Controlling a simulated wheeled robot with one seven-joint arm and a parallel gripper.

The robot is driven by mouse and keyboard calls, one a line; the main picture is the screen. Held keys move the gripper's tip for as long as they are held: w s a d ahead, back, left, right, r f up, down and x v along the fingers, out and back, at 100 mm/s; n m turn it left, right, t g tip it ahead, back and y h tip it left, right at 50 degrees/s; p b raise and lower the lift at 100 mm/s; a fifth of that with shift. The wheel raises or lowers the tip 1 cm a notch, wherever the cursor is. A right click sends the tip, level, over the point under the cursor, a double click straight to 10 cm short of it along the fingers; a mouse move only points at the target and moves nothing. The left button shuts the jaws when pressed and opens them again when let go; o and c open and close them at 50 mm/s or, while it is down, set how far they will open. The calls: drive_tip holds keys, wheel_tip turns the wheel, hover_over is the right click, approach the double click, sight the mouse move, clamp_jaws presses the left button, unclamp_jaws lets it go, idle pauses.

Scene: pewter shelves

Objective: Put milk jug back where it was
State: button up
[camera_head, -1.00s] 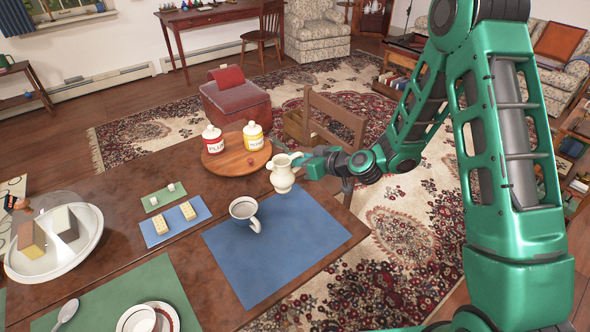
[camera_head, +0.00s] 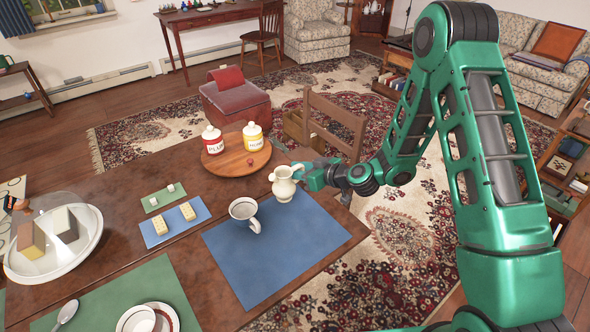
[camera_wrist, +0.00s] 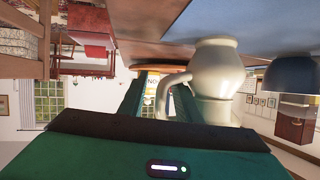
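My gripper (camera_head: 308,177) is at the jug's right, at handle height. In the upside-down wrist view the jug (camera_wrist: 216,75) is right of centre. Its handle (camera_wrist: 163,92) lies between the two green fingers, close to the right one. A gap shows between the handle and the left finger, so the gripper looks open around the handle. The handle is hidden in the head view.
A round wooden tray (camera_head: 235,162) with two lidded jars is behind, left. A wooden chair (camera_head: 335,125) stands close behind my gripper. The mat's right part is clear.

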drive_tip(key=shift+r, duration=0.15)
drive_tip(key=v, duration=1.2)
